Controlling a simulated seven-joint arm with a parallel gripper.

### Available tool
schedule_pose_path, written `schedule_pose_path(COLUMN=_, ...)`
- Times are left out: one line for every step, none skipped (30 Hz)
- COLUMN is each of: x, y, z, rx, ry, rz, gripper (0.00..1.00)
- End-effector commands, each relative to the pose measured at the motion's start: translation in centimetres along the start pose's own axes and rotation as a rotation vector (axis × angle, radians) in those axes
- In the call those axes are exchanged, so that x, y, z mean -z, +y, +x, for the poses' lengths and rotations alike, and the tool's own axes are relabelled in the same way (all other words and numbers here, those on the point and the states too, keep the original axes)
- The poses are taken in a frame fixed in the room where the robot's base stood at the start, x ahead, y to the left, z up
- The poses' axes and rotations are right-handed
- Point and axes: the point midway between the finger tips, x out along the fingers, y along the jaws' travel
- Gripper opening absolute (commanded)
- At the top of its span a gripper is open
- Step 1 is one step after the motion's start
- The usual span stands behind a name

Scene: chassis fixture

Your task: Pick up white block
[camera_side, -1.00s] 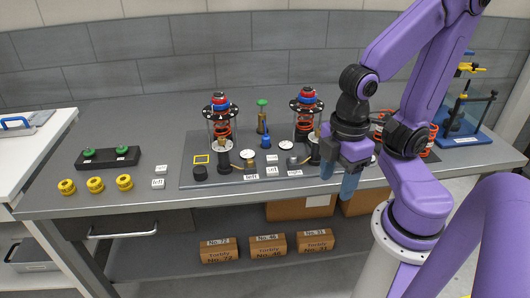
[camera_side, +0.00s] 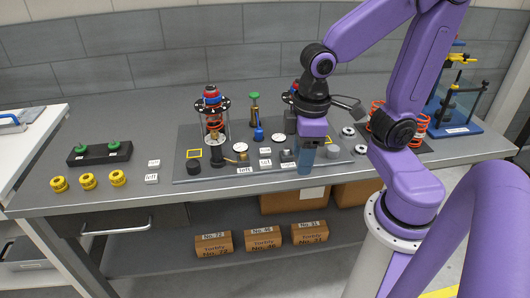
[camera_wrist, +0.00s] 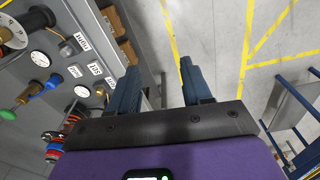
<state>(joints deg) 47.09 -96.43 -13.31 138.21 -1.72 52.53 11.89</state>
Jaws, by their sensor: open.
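Two small white blocks lie on the grey table left of the dark mat, a rear one (camera_side: 153,163) and a front one (camera_side: 151,178) with dark lettering. More small white labelled pieces lie on the mat, including a rear one (camera_side: 265,151), a middle one (camera_side: 265,162) and a front one (camera_side: 245,170). Several white labelled pieces also show in the wrist view (camera_wrist: 94,68). My gripper (camera_side: 305,168) is over the mat's front right part, right of these pieces, its blue fingers pointing down. In the wrist view its fingers (camera_wrist: 160,68) are apart with nothing between them.
A coil-spring assembly (camera_side: 213,105) stands on the mat (camera_side: 230,177); another is mostly hidden behind my arm. Yellow rings (camera_side: 88,181) and a black holder with green knobs (camera_side: 100,153) lie at the left. A blue stand (camera_side: 455,115) is at the right.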

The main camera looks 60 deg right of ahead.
Motion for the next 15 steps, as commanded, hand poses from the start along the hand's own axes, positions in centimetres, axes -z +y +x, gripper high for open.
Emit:
schedule_pose_path(x=1.0, y=1.1, z=-0.1, rx=-0.008, ry=0.002, rz=0.090, gripper=0.49)
schedule_pose_path(x=1.5, y=1.7, z=-0.1, rx=-0.012, ry=0.004, rz=0.144, gripper=0.49)
schedule_pose_path(x=2.2, y=2.6, z=-0.2, rx=-0.017, ry=0.006, rz=0.216, gripper=0.49)
schedule_pose_path(x=2.7, y=3.3, z=-0.2, rx=-0.021, ry=0.009, rz=0.270, gripper=0.49)
schedule_pose_path(x=3.1, y=4.0, z=-0.3, rx=-0.026, ry=0.011, rz=0.323, gripper=0.49)
schedule_pose_path(x=3.7, y=5.0, z=-0.3, rx=-0.032, ry=0.014, rz=0.394, gripper=0.49)
schedule_pose_path(x=4.1, y=5.7, z=-0.4, rx=-0.037, ry=0.016, rz=0.447, gripper=0.49)
schedule_pose_path(x=4.4, y=6.4, z=-0.4, rx=-0.042, ry=0.018, rz=0.500, gripper=0.49)
schedule_pose_path(x=4.9, y=7.5, z=-0.5, rx=-0.047, ry=0.022, rz=0.572, gripper=0.49)
schedule_pose_path(x=5.2, y=8.3, z=-0.5, rx=-0.052, ry=0.023, rz=0.625, gripper=0.49)
schedule_pose_path(x=5.5, y=9.1, z=-0.6, rx=-0.056, ry=0.026, rz=0.678, gripper=0.49)
schedule_pose_path(x=5.8, y=10.2, z=-0.6, rx=-0.063, ry=0.030, rz=0.750, gripper=0.49)
schedule_pose_path(x=6.0, y=11.0, z=-0.7, rx=-0.068, ry=0.032, rz=0.802, gripper=0.49)
schedule_pose_path(x=6.2, y=11.8, z=-0.7, rx=-0.073, ry=0.035, rz=0.855, gripper=0.49)
schedule_pose_path(x=6.3, y=13.0, z=-0.8, rx=-0.080, ry=0.038, rz=0.927, gripper=0.49)
